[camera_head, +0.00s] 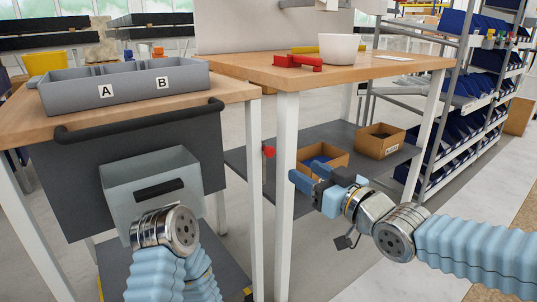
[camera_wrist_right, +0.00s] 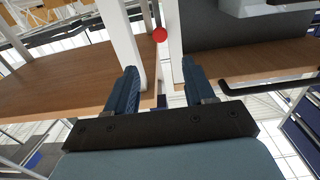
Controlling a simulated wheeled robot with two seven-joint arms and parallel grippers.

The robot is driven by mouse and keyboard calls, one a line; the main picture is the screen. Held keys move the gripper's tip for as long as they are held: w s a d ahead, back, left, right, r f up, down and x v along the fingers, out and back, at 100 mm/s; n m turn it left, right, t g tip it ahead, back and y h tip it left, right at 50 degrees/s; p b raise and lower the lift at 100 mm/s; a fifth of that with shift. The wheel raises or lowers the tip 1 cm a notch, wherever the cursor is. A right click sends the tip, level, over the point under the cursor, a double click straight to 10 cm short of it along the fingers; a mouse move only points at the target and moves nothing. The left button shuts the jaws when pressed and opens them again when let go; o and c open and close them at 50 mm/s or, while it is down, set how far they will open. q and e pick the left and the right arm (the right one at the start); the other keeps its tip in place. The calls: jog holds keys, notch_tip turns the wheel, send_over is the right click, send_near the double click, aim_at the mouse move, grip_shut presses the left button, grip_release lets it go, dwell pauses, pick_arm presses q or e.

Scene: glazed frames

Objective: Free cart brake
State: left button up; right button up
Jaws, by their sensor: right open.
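The cart (camera_head: 228,93) at the left has a wooden top, a black push handle (camera_head: 140,122) and white legs. A red knob (camera_head: 268,151) on a thin upright lever stands beside its right front leg, and it also shows in the right wrist view (camera_wrist_right: 160,35). I take this lever for the brake. My right gripper (camera_head: 303,175) is open and empty, to the right of the knob and slightly lower in the head view. In the wrist view the knob appears beyond the gap between its fingertips (camera_wrist_right: 158,72), apart from them. My left arm's wrist shows at lower left; its gripper does not show.
A grey tray marked A and B (camera_head: 125,85) sits on the cart. A grey box (camera_head: 185,165) is on the cart's front panel. A wooden table (camera_head: 385,70) stands close right, its white leg (camera_head: 286,200) between knob and gripper in the head view. Cardboard boxes (camera_head: 380,142) stand on its lower shelf.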

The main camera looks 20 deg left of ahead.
aim_at(271, 152)
jog(key=p+x, duration=0.2)
jog(key=x, duration=0.9)
jog(key=shift+w+a, duration=0.15)
jog(key=shift+a, duration=0.15)
jog(key=shift+w+a+f+p, duration=0.1)
jog(key=shift+w+a+p, duration=0.2)
jog(key=shift+p, duration=0.05)
jog(key=shift+c, duration=0.3)
grip_shut()
